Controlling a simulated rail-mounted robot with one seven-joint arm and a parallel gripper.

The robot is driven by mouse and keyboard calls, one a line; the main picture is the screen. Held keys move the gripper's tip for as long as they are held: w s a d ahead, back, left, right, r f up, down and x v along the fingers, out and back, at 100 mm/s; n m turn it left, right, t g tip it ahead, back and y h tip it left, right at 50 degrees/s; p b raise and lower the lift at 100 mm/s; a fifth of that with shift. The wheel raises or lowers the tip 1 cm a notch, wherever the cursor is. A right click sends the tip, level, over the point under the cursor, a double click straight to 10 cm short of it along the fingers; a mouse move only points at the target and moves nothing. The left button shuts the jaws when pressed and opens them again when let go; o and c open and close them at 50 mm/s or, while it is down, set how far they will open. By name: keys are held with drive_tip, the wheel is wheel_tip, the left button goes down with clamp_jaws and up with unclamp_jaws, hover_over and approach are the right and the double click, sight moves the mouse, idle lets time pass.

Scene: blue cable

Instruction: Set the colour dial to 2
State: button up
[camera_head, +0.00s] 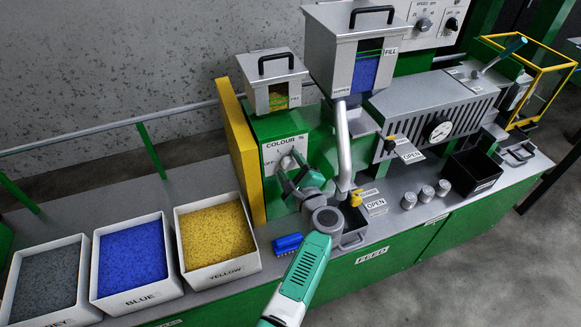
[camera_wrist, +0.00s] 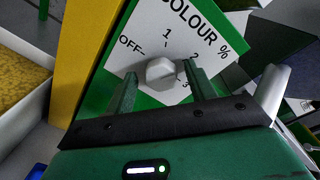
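The colour dial's white plate (camera_head: 276,153) is on the green box in the head view, with my gripper in front of it. In the wrist view the pale knob (camera_wrist: 161,73) sits on the plate (camera_wrist: 213,57), with OFF at its left, 1 above, 2 at upper right and 3 at right. I cannot tell which mark the knob points to. My gripper (camera_wrist: 158,82) is open, with one green finger on each side of the knob. A gap shows at the left finger; the right one is closer, and contact is unclear.
Bins of grey (camera_head: 47,283), blue (camera_head: 133,258) and yellow (camera_head: 215,232) pellets stand at the left. A yellow panel (camera_head: 241,155) stands just left of the dial. A grey pipe (camera_head: 343,145) comes down to its right.

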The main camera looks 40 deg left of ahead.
drive_tip(key=shift+d+r, duration=0.15)
drive_tip(key=p+v, duration=0.3)
drive_tip(key=v, duration=0.4)
drive_tip(key=shift+s+d, duration=0.15)
drive_tip(key=shift+d, duration=0.05)
